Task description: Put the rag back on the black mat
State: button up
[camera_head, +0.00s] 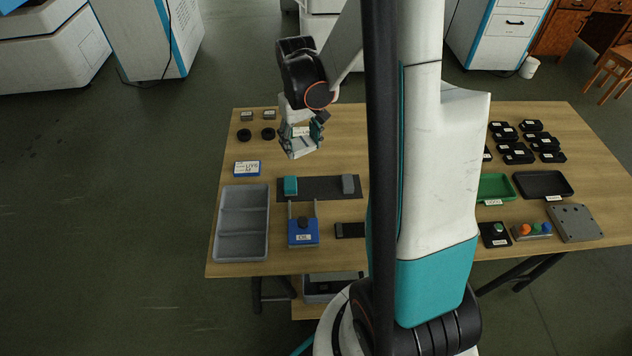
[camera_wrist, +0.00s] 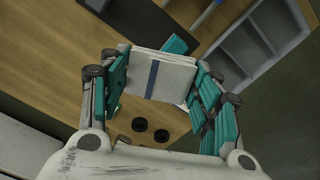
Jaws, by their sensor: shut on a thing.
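My gripper (camera_head: 301,131) is raised above the far left part of the table. It is shut on a white folded rag (camera_wrist: 160,76) with a dark blue stripe, held between the teal fingers in the wrist view. A long dark flat strip (camera_head: 322,188) lies on the table nearer to me than my gripper, with a teal block at its left and a grey block at its right. A smaller black flat thing (camera_head: 350,230) lies nearer still, partly hidden behind my arm. I cannot tell for certain which of these is the black mat.
A grey two-part tray (camera_head: 242,258) stands at the table's left, beside a blue box (camera_head: 303,236). A blue-and-white labelled box (camera_head: 247,168) and two black rings (camera_wrist: 150,129) lie near my gripper. Green (camera_head: 495,188) and black trays (camera_head: 543,184) are at the right. My arm hides the middle.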

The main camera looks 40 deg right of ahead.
aim_at(319, 188)
jog(key=s+d+r, duration=0.2)
jog(key=s+d, duration=0.1)
jog(key=d, duration=0.1)
jog(key=shift+m, duration=0.3)
jog(key=f+b, duration=0.3)
jog(key=f, duration=0.7)
jog(key=f+b, duration=0.3)
jog(key=f, duration=0.7)
jog(key=shift+w+d, duration=0.15)
jog(key=shift+w, duration=0.05)
jog(key=shift+f, duration=0.1)
jog(key=shift+f, duration=0.1)
jog(key=o, duration=1.1)
notch_tip(319, 188, up, 12)
jog(key=p, duration=0.4)
jog(key=shift+r, duration=0.2)
